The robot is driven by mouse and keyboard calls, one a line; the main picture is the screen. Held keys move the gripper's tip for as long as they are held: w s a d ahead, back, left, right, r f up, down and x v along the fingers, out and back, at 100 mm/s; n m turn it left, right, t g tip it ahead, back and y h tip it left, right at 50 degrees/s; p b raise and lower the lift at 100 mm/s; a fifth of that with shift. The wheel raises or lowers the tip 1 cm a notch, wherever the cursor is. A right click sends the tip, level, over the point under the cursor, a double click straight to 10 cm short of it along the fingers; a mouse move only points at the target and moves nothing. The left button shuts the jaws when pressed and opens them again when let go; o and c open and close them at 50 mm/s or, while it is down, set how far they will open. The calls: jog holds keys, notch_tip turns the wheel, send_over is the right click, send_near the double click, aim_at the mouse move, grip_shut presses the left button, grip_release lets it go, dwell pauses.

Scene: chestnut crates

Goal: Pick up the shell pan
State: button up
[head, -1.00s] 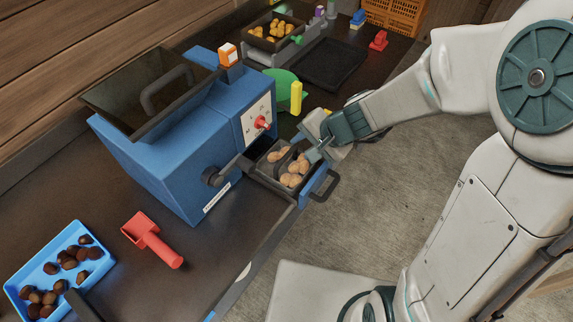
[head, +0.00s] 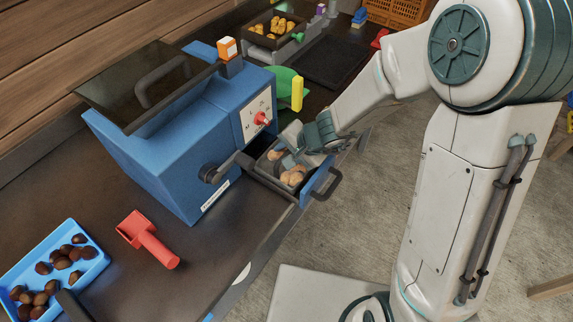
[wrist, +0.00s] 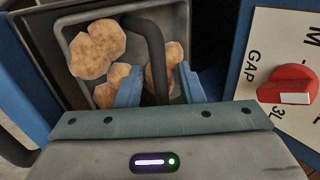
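The shell pan (head: 262,165) is a grey pan of tan shell pieces, seated in the pulled-out drawer of the blue machine (head: 150,150). In the wrist view the pan (wrist: 66,50) fills the upper left, with a dark arched handle (wrist: 156,50) across it. My gripper (head: 287,160) is down over the pan and hides part of it in the head view. In the wrist view its two blue fingers (wrist: 160,86) are apart, one on each side of the handle, with gaps showing. Whether the fingertips touch the shells cannot be told.
The drawer front (head: 316,187) has a black handle (head: 334,184). The control panel with a red knob (wrist: 287,85) stands close right of the fingers in the wrist view. A red scoop (head: 148,240) and a blue tray (head: 98,268) of chestnuts lie at lower left.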

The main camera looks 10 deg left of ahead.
aim_at(288, 151)
grip_shut()
jog(key=shift+r, duration=0.1)
jog(key=shift+r+p, duration=0.35)
jog(key=shift+r, duration=0.1)
notch_tip(288, 151, up, 6)
jog(key=p, duration=0.3)
jog(key=shift+r, duration=0.1)
jog(key=w+d, duration=0.3)
jog(key=w, duration=0.5)
jog(key=w+d+b, duration=0.1)
jog(key=w+d, duration=0.3)
jog(key=w, duration=0.4)
jog(key=shift+w+d, duration=0.2)
jog(key=shift+d, duration=0.1)
dwell(0.7)
